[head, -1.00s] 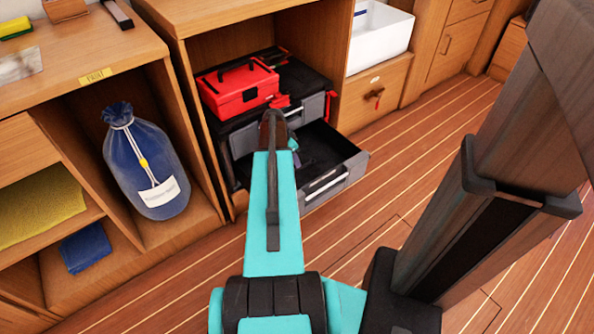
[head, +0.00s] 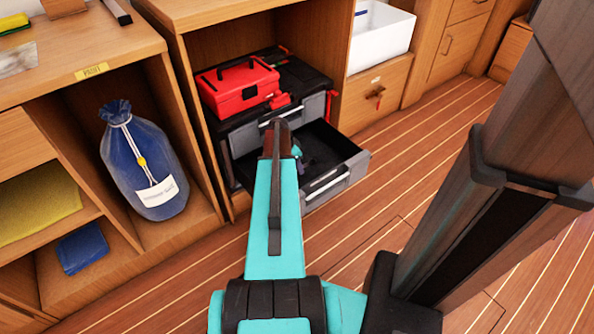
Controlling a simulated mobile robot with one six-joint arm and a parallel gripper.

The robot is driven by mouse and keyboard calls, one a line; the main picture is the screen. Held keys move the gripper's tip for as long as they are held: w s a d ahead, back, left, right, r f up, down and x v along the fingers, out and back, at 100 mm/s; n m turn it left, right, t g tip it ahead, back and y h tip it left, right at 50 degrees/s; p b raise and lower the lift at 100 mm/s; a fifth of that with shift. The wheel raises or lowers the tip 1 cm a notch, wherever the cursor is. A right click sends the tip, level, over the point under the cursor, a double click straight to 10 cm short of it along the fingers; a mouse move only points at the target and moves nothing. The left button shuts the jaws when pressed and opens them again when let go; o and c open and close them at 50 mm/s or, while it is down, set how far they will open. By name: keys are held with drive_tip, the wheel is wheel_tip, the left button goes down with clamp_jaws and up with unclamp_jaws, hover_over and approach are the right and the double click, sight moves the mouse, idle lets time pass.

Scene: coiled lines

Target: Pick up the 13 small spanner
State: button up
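I cannot make out the 13 small spanner in the head view. A grey tool chest has its lower drawer (head: 335,180) pulled open, with a dark interior. Something small and teal shows inside it, too small to tell whether it is part of my gripper or a separate thing. My teal arm reaches forward to the drawer's left part. The end of my arm is dark, and it hides the drawer's left side. My gripper's fingers are hidden behind the arm, so their state does not show.
A red toolbox (head: 240,88) sits on top of the chest inside a wooden cabinet. A blue bag (head: 143,165) stands in the left compartment. A white bin (head: 380,38) is at the upper right. The striped wooden floor is clear in front.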

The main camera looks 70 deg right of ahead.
idle(0.5)
drive_tip(key=shift+w, duration=0.1)
clamp_jaws()
wheel_tip(320, 180, up, 18)
drive_tip(key=p, duration=0.5)
idle(0.7)
